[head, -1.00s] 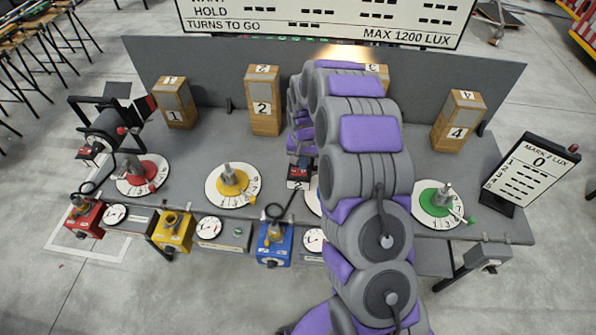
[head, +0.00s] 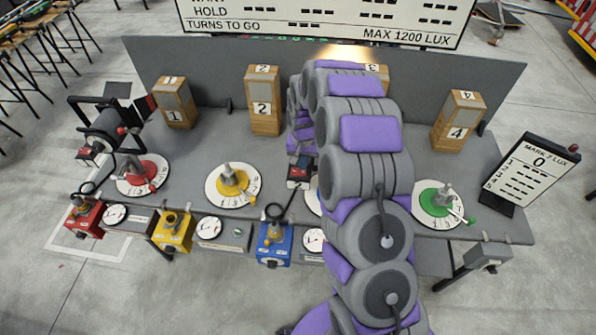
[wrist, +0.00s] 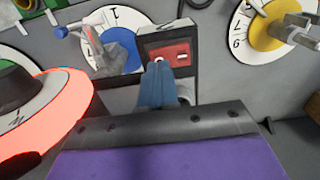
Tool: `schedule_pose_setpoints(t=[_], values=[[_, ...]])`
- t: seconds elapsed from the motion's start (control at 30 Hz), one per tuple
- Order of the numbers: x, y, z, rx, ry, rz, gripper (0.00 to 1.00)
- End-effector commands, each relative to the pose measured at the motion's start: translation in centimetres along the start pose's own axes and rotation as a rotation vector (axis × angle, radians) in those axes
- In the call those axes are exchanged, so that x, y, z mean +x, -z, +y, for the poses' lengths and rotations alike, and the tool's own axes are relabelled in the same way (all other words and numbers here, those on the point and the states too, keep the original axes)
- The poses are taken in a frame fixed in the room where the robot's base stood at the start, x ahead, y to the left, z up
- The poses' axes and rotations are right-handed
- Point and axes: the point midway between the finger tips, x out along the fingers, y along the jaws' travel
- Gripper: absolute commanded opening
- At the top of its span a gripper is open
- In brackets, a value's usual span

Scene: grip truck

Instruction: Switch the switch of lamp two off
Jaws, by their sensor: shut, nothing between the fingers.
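The switch box (head: 300,172) is small and dark with a red rocker on top. It stands between the yellow and blue dials in the head view, against my arm. In the wrist view the switch box (wrist: 180,45) lies straight ahead, its red rocker (wrist: 176,52) facing up. My gripper (wrist: 158,64) is shut and empty, its blue-grey fingertips over the near edge of the rocker. I cannot tell whether they touch it.
A round dark body with a glowing red rim (wrist: 45,112) is close on the left in the wrist view. The blue dial (wrist: 119,52) and yellow dial (wrist: 244,28) flank the box.

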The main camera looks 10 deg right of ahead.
Motion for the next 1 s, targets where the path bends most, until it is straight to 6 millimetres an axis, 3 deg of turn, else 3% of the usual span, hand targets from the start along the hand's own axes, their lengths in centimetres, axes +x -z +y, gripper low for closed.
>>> schedule_pose_setpoints(t=[1.0], values=[[1.2, 0.0, 0.0, 0.000, 0.000, 0.000, 0.00]])
